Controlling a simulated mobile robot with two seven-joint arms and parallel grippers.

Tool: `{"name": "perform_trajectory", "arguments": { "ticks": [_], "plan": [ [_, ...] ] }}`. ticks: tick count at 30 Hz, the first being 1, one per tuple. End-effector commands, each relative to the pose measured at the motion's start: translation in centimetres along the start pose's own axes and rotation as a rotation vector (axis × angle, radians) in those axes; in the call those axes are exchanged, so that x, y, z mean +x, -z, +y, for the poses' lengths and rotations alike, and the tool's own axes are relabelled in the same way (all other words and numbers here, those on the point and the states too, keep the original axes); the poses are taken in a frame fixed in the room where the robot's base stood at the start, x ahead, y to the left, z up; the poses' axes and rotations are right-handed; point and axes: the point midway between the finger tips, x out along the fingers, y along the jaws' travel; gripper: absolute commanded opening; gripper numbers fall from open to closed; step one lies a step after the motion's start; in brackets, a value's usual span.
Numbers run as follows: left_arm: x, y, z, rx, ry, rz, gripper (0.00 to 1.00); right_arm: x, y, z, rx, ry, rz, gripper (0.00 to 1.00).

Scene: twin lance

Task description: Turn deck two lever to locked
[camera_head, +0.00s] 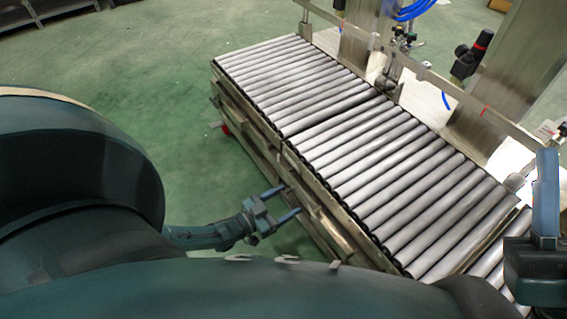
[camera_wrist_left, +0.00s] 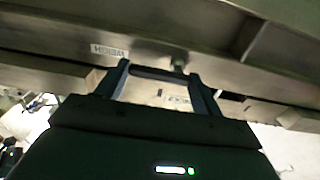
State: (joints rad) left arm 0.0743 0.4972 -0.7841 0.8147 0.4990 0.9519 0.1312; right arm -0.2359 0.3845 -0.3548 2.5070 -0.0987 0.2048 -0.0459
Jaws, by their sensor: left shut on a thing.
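My left gripper (camera_head: 290,201) is low at the near side of the roller conveyor, its fingers toward the side frame. In the left wrist view the two fingers of the left gripper (camera_wrist_left: 158,76) stand apart, with a dark bar (camera_wrist_left: 152,73) between them under the steel frame. I take this bar to be the lever; its position is hard to read. A pale plate (camera_wrist_left: 165,95) with small upside-down lettering shows between the fingers. At the right edge of the head view, part of what looks like my right gripper (camera_head: 546,190) points up; its opening is unclear.
The roller conveyor (camera_head: 350,140) runs diagonally, with a side frame (camera_head: 285,165) on the near side and a rail and posts behind. An upside-down label reading WEIGH (camera_wrist_left: 109,51) is on the steel frame. Green floor (camera_head: 140,75) is clear to the left.

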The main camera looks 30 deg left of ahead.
Motion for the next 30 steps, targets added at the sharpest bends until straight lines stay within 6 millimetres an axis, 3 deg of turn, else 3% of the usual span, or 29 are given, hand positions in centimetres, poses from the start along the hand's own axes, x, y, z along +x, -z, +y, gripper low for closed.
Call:
{"name": "perform_trajectory", "arguments": {
  "ticks": [6,17,30],
  "plan": [
    [0.0,0.0,0.0,0.0,0.0,-0.001,0.45,0.0,0.0,0.0,0.0,0.001,-0.001,0.36],
    [-0.1,-0.2,0.0,0.059,0.0,-0.001,0.44,0.0,0.0,0.0,0.001,0.001,-0.002,0.36],
    [-0.1,-1.1,-0.1,0.404,0.001,-0.003,0.44,0.0,-0.1,-0.1,0.002,0.001,-0.003,0.36]
  ]
}}
